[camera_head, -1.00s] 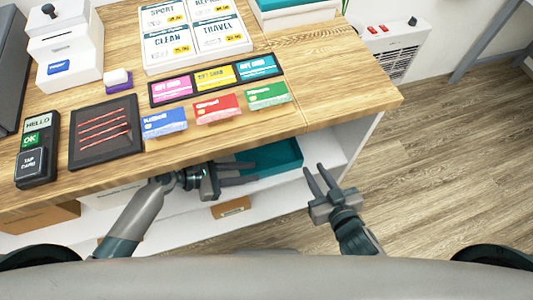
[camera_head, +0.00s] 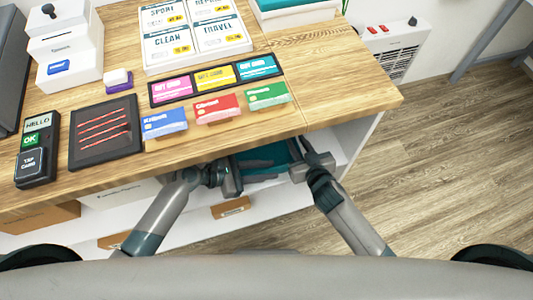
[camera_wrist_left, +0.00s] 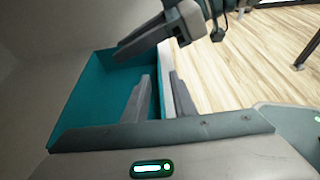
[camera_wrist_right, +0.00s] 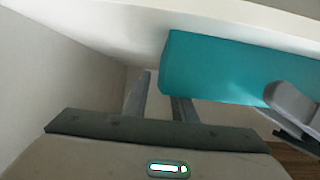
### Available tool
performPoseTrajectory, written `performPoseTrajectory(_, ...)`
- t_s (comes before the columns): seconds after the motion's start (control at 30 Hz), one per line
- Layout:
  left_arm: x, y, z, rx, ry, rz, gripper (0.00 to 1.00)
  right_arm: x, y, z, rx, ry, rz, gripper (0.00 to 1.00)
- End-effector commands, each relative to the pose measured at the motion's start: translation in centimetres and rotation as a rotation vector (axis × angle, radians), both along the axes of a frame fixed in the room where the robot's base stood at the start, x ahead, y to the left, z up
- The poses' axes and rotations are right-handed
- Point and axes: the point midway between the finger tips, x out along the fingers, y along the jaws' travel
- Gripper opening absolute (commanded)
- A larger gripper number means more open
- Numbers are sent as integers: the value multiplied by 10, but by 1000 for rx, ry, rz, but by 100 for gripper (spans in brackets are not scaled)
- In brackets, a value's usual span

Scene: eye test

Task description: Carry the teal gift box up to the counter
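The teal gift box (camera_head: 268,157) sits on the white shelf under the counter (camera_head: 330,112), partly hidden by my grippers. My left gripper (camera_head: 236,174) is at its left part and my right gripper (camera_head: 304,160) is at its right end. In the left wrist view the left fingers (camera_wrist_left: 158,86) are apart, with one over the teal interior of the box (camera_wrist_left: 85,105); I cannot tell whether they touch it. In the right wrist view the right fingers (camera_wrist_right: 160,88) are apart, near a corner of the box (camera_wrist_right: 225,68). Neither gripper is closed on it.
Gift cards (camera_head: 217,106), a card reader (camera_head: 36,150) and a dark tray (camera_head: 104,130) lie near the counter's front edge. The counter's right front corner is bare. A white heater (camera_head: 392,48) stands on the floor behind.

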Motion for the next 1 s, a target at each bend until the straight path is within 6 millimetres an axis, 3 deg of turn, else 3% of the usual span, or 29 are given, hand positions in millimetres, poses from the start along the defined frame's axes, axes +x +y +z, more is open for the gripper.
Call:
performPoseTrajectory(0.47,1,-4,-2,0,0,0,24,10,3,-4,0,0,0,24)
performPoseTrajectory(0.6,1,-4,-2,0,0,0,0,9,3,-4,0,0,0,0)
performPoseTrajectory(1.0,1,-4,-1,0,-1,0,0,9,3,-3,0,0,0,0)
